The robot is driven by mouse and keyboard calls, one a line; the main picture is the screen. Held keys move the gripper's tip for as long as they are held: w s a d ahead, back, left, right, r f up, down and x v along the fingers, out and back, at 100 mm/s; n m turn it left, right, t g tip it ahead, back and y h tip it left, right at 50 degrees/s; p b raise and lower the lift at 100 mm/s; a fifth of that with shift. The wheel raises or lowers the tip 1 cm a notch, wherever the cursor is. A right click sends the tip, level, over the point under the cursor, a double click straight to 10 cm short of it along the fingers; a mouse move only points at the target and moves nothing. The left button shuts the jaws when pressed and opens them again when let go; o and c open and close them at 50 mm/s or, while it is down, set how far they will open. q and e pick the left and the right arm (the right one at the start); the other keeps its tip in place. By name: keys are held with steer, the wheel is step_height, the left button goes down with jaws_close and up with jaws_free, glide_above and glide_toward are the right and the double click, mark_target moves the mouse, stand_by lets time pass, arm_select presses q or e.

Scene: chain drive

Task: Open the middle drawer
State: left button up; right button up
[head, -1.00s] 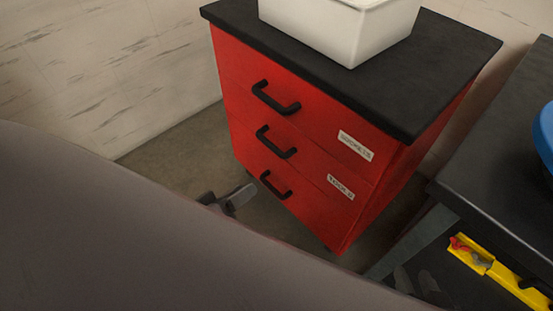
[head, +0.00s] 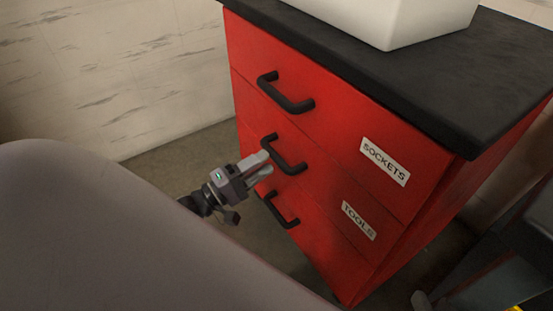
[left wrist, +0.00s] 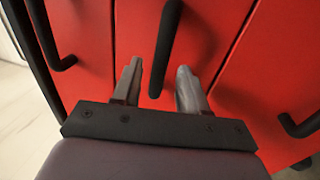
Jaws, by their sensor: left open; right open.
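The red cabinet has three drawers with black bar handles. The middle drawer (head: 310,185) is closed, level with the fronts above and below. Its handle (head: 283,155) is just right of my left gripper (head: 265,165). My left gripper is open, its fingers pointing at the handle. In the left wrist view, the handle (left wrist: 166,45) runs down between the two fingertips (left wrist: 157,82). The fingers stand apart from it on both sides; contact is not visible.
The top drawer's handle (head: 286,95) and the bottom drawer's handle (head: 281,212) stick out close above and below. A white bin (head: 390,20) stands on the black cabinet top (head: 480,75). A dark bench (head: 530,225) is at right. The floor left of the cabinet is clear.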

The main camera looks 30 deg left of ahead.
mark_target(275, 154)
arm_select(q)
steer(key=shift+b+x, duration=0.45)
steer(key=shift+x, duration=1.7)
arm_select(e)
steer(key=shift+w+a+f+y, duration=0.1)
steer(key=shift+w+a+y, duration=0.05)
steer(key=shift+a+y, duration=0.2)
arm_select(q)
jaws_close()
